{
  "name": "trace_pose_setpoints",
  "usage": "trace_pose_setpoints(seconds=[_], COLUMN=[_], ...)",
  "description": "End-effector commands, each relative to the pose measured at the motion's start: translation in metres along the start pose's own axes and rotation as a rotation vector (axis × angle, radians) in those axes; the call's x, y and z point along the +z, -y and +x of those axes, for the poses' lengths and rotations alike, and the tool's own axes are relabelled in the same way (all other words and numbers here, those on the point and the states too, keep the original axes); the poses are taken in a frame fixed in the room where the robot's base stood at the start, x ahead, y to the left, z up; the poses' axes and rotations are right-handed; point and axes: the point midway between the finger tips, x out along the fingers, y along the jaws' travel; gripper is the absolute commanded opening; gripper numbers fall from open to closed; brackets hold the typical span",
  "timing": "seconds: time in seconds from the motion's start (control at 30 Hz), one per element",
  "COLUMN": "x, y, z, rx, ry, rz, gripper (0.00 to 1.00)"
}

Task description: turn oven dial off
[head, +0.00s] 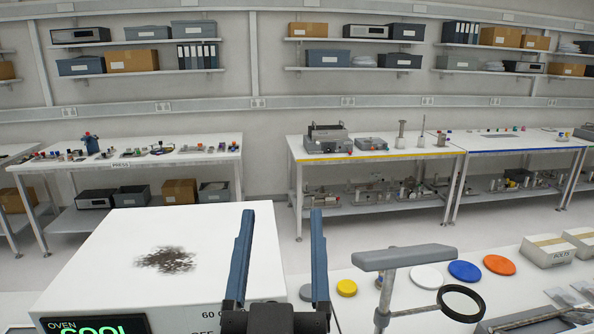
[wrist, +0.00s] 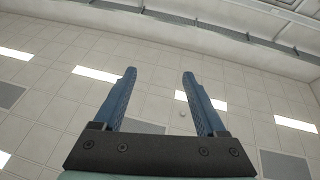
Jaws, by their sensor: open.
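The oven (head: 100,242) is a large white box at the lower left of the head view, with a dark sooty patch on its top. Its black display (head: 95,325) reads OVEN and COOL in green. Dial markings, 60 and OFF, show on its front face at the bottom edge, partly cut off. The dial itself is not visible. My gripper (head: 278,212) points up, open and empty, in front of the oven's right side. In the wrist view, its two blue fingers (wrist: 160,78) stand apart against the ceiling.
Right of my gripper, a white bench holds a grey T-shaped stand (head: 404,258), a black ring (head: 461,303), coloured discs (head: 465,271) and a bolts box (head: 548,250). Workbenches (head: 380,157) and wall shelves line the back. Open floor lies between.

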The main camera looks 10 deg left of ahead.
Motion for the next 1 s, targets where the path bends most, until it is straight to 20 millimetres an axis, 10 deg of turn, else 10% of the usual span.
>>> trace_pose_setpoints(seconds=[0.33, 0.87, 1.0], x=[-0.052, -0.063, -0.099], y=[-0.016, -0.019, -0.03], z=[0.017, 0.019, 0.025], rx=[0.028, 0.033, 0.051], ry=[-0.083, -0.101, -0.168], rz=[-0.005, -0.006, -0.01], gripper=[0.74, 0.74, 0.74])
